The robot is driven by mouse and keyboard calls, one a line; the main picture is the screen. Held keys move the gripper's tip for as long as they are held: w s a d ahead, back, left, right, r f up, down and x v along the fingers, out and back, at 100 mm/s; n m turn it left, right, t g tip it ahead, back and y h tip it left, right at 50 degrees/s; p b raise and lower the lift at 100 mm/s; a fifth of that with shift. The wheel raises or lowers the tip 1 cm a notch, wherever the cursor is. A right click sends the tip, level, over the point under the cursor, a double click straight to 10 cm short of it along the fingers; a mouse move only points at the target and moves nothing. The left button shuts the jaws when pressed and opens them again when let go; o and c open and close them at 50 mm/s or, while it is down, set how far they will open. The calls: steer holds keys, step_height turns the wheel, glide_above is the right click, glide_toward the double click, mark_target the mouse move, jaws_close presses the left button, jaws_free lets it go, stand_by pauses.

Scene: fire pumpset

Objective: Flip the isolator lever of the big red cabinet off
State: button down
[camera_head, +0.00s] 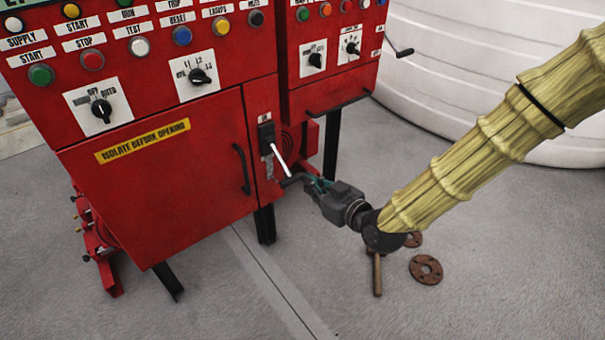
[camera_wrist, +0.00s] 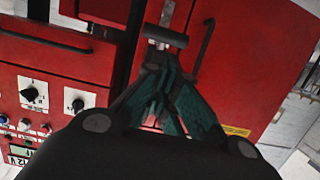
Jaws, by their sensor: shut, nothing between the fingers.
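The big red cabinet (camera_head: 160,185) fills the left of the head view. Its isolator lever (camera_head: 279,156) has a black mount near the right edge and a pale shaft slanting down and right. A dark crossbar (camera_head: 291,180) shows at the shaft's lower end; it also appears in the wrist view (camera_wrist: 165,36). My gripper (camera_head: 308,183) is shut and empty, just right of the crossbar and very near it. Whether they touch I cannot tell. In the wrist view the green-padded fingers (camera_wrist: 163,66) meet just below the crossbar.
A black door handle (camera_head: 241,168) is left of the lever. A white ribbed tank (camera_head: 450,80) stands behind.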

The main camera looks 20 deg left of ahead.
steer(key=v, duration=0.8)
steer(key=shift+f, duration=0.35)
steer(key=shift+d, duration=0.15)
steer(key=s+d+f+m+g+h+p, duration=0.1)
steer(key=s+d+f+m+h+p, duration=0.2)
steer(key=d+f, duration=0.55)
steer(key=s+d+f+m+g+h+p, duration=0.15)
steer(key=s+d+f+m+h, duration=0.25)
steer(key=d+f, duration=0.5)
steer(key=s+d+f+m+g+h+p, duration=0.2)
steer(key=s+d+f+m+h, duration=0.1)
steer(key=s+d, duration=0.5)
steer(key=s+d+f+m+g+h+p, duration=0.2)
steer(key=s+d+f, duration=0.4)
steer(key=s+d, duration=0.3)
steer(key=d+h, duration=0.1)
steer(key=d, duration=0.1)
steer(key=shift+s+d+m+g+p, duration=0.2)
steer(key=shift+d+m+g+p, duration=0.15)
steer(key=shift+d+m, duration=0.05)
steer(key=shift+a, duration=0.1)
